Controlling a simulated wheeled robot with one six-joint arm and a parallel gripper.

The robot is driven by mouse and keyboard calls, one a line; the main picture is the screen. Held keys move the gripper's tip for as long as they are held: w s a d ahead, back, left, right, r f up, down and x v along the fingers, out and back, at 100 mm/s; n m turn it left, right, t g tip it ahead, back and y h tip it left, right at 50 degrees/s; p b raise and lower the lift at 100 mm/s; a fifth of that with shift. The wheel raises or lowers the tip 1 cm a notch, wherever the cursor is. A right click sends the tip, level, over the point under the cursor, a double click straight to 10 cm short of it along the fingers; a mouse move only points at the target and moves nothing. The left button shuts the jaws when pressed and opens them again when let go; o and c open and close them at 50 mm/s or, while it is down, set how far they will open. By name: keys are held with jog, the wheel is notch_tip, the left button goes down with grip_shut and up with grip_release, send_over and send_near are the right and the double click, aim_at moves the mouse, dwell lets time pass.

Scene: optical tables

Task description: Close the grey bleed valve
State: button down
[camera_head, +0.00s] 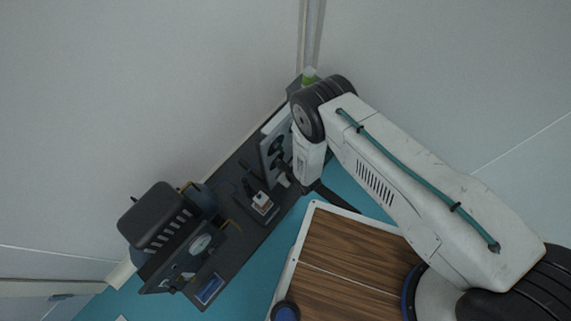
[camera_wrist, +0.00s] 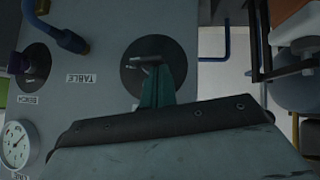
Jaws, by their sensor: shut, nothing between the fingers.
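In the wrist view a grey panel (camera_wrist: 105,80) fills the left and middle, with labels reading BENCH and TABLE upside down. A dark round disc beside the TABLE label carries a small grey lever (camera_wrist: 143,60), which looks like the grey bleed valve's handle. My gripper (camera_wrist: 158,72) is shut and empty, its teal fingers in front of this disc and close to the lever. I cannot tell whether they touch it. The fingers hide part of the disc. In the head view the panel (camera_head: 268,163) stands beside my wrist, and the fingers are not clear.
In the head view a dark machine (camera_head: 162,222) stands on the bench's left; a wooden-topped surface (camera_head: 335,258) lies at front.

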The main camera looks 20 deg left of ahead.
jog(key=shift+s+a+f+n+t, duration=0.1)
jog(key=shift+s+f+n+t, duration=0.15)
jog(key=shift+s+f+t, duration=0.25)
jog(key=shift+s+a+f+n+t, duration=0.1)
jog(key=shift+s+f+n+t, duration=0.15)
jog(key=shift+f, duration=1)
dwell(0.9)
